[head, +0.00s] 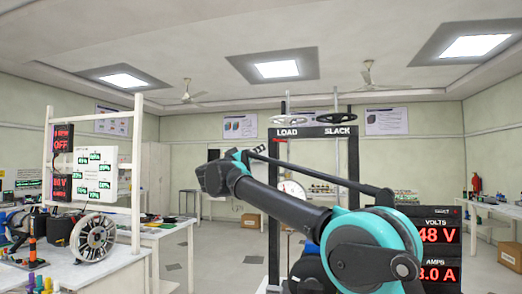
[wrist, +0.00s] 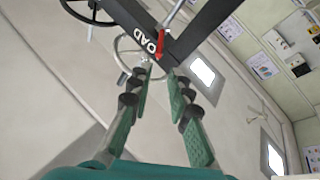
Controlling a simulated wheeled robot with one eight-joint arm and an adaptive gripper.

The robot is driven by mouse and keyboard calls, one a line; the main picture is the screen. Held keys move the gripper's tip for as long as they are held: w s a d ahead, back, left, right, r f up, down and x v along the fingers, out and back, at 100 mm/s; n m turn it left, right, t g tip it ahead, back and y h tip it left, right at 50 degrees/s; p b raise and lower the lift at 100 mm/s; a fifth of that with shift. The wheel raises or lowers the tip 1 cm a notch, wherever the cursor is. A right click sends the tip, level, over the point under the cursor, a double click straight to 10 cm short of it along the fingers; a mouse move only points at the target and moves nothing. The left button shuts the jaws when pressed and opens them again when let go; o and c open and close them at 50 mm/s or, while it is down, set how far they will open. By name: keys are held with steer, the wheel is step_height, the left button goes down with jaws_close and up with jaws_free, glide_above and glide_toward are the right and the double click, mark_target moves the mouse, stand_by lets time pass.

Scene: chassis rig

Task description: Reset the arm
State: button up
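My arm shows in the head view, with its teal and black joints at the lower right and a dark link reaching up and left. My gripper shows in the wrist view (wrist: 158,78), with its two green-padded fingers apart and nothing between them. Past the fingertips is a black frame (wrist: 188,40) with a white label ending in "OAD", a red pointer and handwheels. In the head view this black frame (head: 313,132) reads LOAD and SLACK and stands behind my arm, which hides part of it. The fingertips appear clear of the frame, but the distance is hard to judge.
A red-digit volts and amps display (head: 437,236) stands at the right, partly behind my arm. At the left, a bench (head: 110,272) holds a spoked wheel (head: 93,238) and a white rack (head: 137,180). Floor shows between bench and frame.

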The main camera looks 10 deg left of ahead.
stand_by(0.3)
